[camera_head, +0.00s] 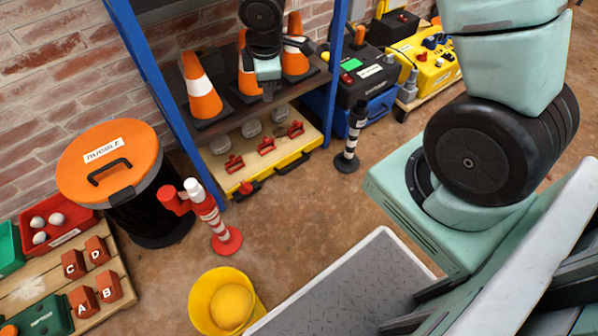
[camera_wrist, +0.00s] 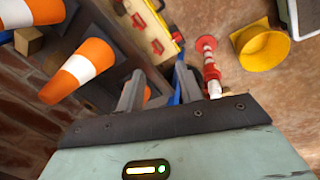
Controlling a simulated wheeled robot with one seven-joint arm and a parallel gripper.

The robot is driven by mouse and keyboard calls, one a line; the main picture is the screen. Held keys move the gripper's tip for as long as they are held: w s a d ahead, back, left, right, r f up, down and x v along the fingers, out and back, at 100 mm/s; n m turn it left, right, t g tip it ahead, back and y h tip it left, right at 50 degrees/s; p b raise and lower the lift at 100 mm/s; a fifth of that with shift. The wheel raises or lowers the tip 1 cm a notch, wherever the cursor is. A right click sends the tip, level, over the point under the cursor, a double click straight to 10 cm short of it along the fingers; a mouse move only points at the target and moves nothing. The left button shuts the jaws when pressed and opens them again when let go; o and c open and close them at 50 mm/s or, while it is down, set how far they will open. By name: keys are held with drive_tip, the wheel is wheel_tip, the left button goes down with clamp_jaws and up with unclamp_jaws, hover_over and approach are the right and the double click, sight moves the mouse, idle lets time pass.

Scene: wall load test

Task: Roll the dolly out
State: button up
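A low wooden platform with a yellow front edge (camera_head: 279,171), probably the dolly, sits on the floor under the blue-posted shelf. It carries several red clamps (camera_head: 266,146) and grey dome-shaped items (camera_head: 251,128). A dark handle (camera_head: 292,163) and a red knob (camera_head: 249,187) are at its front. It also shows in the wrist view (camera_wrist: 174,25), partly cut off at the top. My gripper (camera_head: 268,90) hangs at the shelf by the orange cones, above the platform and apart from it. In the wrist view its two grey fingers (camera_wrist: 160,92) stand apart with nothing between them.
Orange cones (camera_head: 201,89) stand on the shelf board (camera_head: 226,133). A red-white post (camera_head: 211,217), a black-white post (camera_head: 352,137), an orange-lidded bin (camera_head: 112,160) and a yellow bucket (camera_head: 208,300) stand around. Open floor lies before the platform.

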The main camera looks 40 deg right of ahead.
drive_tip(key=w+d+f+n+b, duration=0.15)
drive_tip(key=d+f+b, duration=0.25)
drive_tip(key=f, duration=0.5)
drive_tip(key=w+d+f+n+b, duration=0.15)
drive_tip(key=d+f+b, duration=0.25)
drive_tip(key=f, duration=0.5)
drive_tip(key=n+b, duration=0.2)
drive_tip(key=b, duration=0.5)
approach(299, 163)
drive_tip(key=shift+y, duration=0.3)
drive_tip(key=b+x, duration=0.8)
drive_tip(key=b, duration=0.2)
drive_tip(key=shift+d+f+b, duration=0.1)
drive_tip(key=shift+b, duration=0.3)
clamp_jaws()
